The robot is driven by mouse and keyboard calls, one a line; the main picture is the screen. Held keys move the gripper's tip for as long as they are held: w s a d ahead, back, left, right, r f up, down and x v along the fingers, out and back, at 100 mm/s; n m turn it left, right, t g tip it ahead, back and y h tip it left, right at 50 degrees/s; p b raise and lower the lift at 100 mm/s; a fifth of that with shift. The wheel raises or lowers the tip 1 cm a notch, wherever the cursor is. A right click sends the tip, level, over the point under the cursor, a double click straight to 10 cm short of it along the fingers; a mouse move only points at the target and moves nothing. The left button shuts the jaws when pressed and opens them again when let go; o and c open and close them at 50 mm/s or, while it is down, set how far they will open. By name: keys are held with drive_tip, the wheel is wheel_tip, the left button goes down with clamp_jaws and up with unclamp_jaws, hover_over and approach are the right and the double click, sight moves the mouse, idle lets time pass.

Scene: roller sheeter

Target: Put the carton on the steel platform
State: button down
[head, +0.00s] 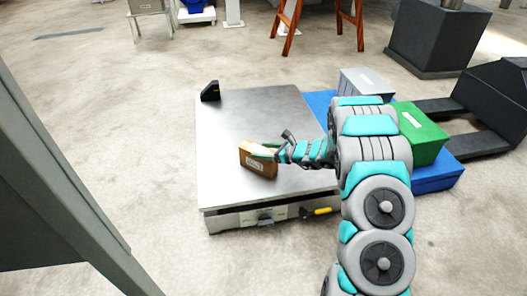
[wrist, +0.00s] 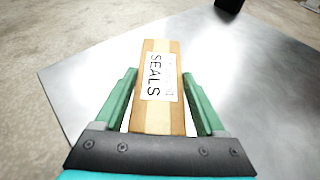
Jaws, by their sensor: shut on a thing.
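The carton (head: 258,163) is a small brown box with a pale label. In the wrist view the carton (wrist: 158,95) shows a label reading "SEALS" and lies lengthwise between the two green fingers. My gripper (head: 266,152) is shut on the carton over the steel platform (head: 240,115). The gripper also shows in the wrist view (wrist: 160,100). The platform (wrist: 85,80) is a wide, flat grey plate on a low base. The carton is over the middle of the plate, tilted in the head view; I cannot tell whether its underside touches the plate.
A black wedge-shaped object (head: 211,91) stands at the platform's far left corner. A yellow-and-black handled tool (head: 320,211) is at its front edge. Most of the plate is clear.

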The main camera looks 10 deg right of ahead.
unclamp_jaws()
drive_tip(key=shift+f, duration=0.1)
idle(0.3)
